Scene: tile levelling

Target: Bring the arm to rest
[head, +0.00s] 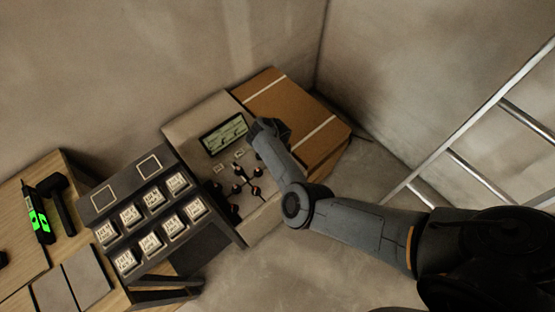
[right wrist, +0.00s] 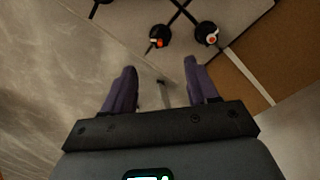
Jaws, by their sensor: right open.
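My right arm (head: 360,225) reaches in from the right in the head view, and its wrist end is over the beige panel (head: 190,122). In the right wrist view the right gripper (right wrist: 160,68) has its two dark fingers apart with nothing held between them. Past the fingertips are round black knobs on the panel, one with an orange mark (right wrist: 159,37) and one with a white and red mark (right wrist: 208,34). The fingers seem clear of the knobs. In the head view the fingers are hidden behind the wrist. My left gripper is not in view.
The panel has a lit screen (head: 224,134). A brown box (head: 268,102) with pale stripes stands beside it. A dark rack (head: 101,217) holds several white labelled blocks. A wooden table (head: 14,200) bears a green-lit tool (head: 38,217) and a black mallet (head: 62,205). A metal ladder (head: 468,172) leans at right.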

